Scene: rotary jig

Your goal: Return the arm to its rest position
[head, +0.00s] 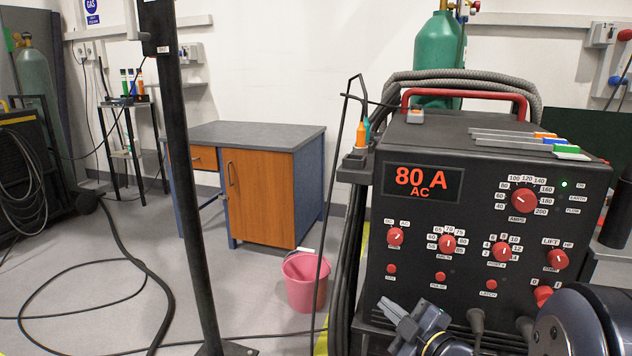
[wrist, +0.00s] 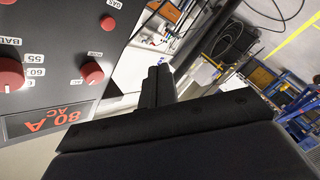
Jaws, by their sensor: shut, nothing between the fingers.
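My gripper (head: 397,314) is at the bottom of the head view, in front of the lower left part of the welding machine. Its fingers are shut with nothing between them. In the wrist view, the two dark fingers (wrist: 157,85) lie together and point up the picture, apart from the machine's panel at the left. The black welding machine (head: 480,225) has red knobs and a display (head: 423,184) reading 80 A AC. The display also shows upside down in the wrist view (wrist: 62,117). My gripper hides part of the machine's lower front.
A pink bucket (head: 304,284) stands on the floor left of the machine. A desk with an orange door (head: 258,197) is behind it. A dark upright post (head: 183,180) stands at the left. Cables (head: 125,236) lie on the floor. A green cylinder (head: 437,58) rises behind the machine.

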